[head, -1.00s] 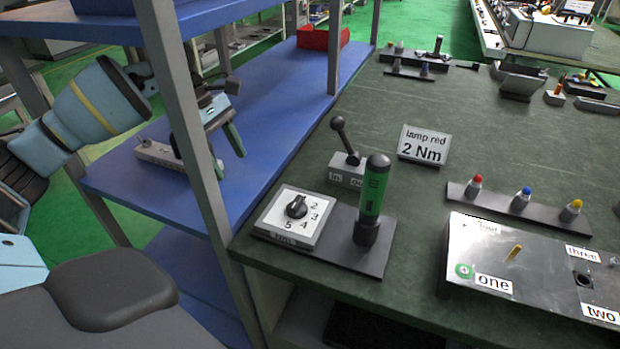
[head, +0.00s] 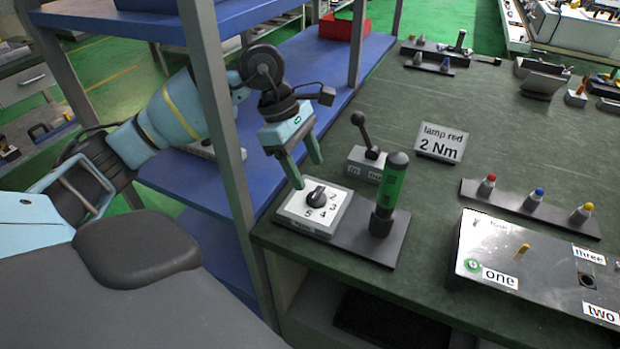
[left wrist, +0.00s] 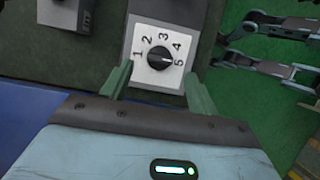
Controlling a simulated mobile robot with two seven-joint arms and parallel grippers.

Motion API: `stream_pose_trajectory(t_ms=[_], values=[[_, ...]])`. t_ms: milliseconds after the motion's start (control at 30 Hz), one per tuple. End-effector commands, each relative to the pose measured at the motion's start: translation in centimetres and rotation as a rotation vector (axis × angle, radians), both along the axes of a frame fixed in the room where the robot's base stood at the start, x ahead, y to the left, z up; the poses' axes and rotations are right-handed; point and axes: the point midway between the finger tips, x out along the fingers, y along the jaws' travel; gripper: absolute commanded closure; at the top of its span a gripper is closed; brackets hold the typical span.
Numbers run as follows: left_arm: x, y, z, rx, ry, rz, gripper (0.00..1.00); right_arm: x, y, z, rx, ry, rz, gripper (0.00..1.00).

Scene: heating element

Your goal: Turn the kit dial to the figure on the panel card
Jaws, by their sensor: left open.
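The kit dial (head: 316,197) is a black knob on a white square plate with figures 1 to 5, near the bench's left edge. In the left wrist view the knob (left wrist: 158,59) has its light mark toward the 5. The panel card (head: 441,143) reads "lamp red 2 Nm" and stands behind the kit. My left gripper (head: 309,175) is open and empty, pointing down just above and behind the dial. In the left wrist view its fingers (left wrist: 158,70) lie to either side of the dial plate, apart from the knob. My right gripper is not in view.
A green-black cylindrical tool (head: 390,190) stands upright right of the dial. A lever box (head: 368,163) is behind it. A grey shelf post (head: 222,130) rises left of my gripper. A metal panel (head: 535,260) and coloured-tip pieces (head: 538,195) lie to the right.

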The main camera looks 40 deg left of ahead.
Motion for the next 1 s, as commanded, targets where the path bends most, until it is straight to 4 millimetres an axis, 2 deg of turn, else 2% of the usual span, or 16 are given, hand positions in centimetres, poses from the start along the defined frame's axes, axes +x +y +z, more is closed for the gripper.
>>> stream_pose_trajectory(t_ms=[33,100,300,700,1000], values=[[0.0,-0.2,-1.2,0.0,0.008,0.001,0.4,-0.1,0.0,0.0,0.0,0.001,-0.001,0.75],[0.0,-0.6,-2.3,0.001,0.008,0.001,0.4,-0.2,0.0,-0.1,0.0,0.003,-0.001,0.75],[0.2,-1.3,-4.1,0.0,0.007,0.003,0.4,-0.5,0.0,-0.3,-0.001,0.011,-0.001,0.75],[0.3,-1.4,-4.6,0.002,0.005,0.003,0.41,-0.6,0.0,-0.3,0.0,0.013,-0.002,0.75],[0.3,-1.4,-4.6,0.002,0.005,0.003,0.81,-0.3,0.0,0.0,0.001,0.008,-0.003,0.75]])
